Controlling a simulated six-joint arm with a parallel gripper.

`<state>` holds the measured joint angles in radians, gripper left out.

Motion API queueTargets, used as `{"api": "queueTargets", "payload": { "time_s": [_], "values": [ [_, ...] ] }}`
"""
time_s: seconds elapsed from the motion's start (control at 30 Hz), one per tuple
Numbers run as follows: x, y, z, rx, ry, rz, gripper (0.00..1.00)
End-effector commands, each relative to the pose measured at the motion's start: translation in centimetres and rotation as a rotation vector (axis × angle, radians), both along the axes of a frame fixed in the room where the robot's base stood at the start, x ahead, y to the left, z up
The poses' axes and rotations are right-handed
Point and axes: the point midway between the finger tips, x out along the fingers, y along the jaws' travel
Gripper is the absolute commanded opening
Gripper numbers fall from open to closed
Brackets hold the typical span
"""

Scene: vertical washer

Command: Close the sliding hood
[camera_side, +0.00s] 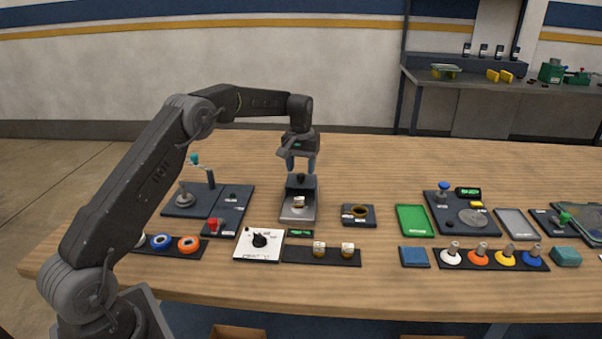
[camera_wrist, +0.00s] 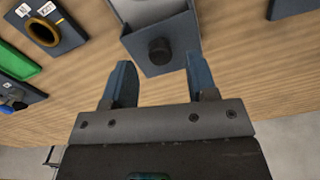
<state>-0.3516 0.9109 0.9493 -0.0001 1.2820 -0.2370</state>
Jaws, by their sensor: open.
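The sliding hood (camera_side: 299,186) is a dark box with a round black knob on top. It sits at the far end of a grey metal tray (camera_side: 298,213). A small white-labelled item (camera_side: 298,202) stands on the tray in front of the hood, uncovered. My gripper (camera_side: 300,168) is open and points down just above the hood. In the wrist view the open fingers of my gripper (camera_wrist: 158,80) stand on either side of the black knob (camera_wrist: 160,52), with a gap on both sides. The hood (camera_wrist: 165,55) shows beneath it. I cannot tell the height gap exactly.
A dark block with a brass ring (camera_side: 358,214) stands right of the tray. A white dial panel (camera_side: 259,244) and a rack with two small jars (camera_side: 321,254) are in front. A dark stand with a lever (camera_side: 190,200) is at left. The wood behind the hood is clear.

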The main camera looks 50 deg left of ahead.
Motion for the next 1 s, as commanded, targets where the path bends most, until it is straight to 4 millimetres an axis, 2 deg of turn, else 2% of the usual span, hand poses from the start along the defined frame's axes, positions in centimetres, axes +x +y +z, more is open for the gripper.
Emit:
{"api": "queueTargets", "payload": {
  "time_s": [0.03, 0.2, 0.53, 1.0],
  "values": [
    [0.0, 0.0, -0.8, 0.0, 0.002, 0.0, 0.53],
    [0.0, 0.0, -2.1, 0.0, 0.0, 0.0, 0.53],
    [0.0, 0.0, -2.4, 0.001, -0.001, 0.0, 0.53],
    [0.0, 0.0, -2.4, 0.001, -0.001, 0.0, 0.09]
  ]
}}
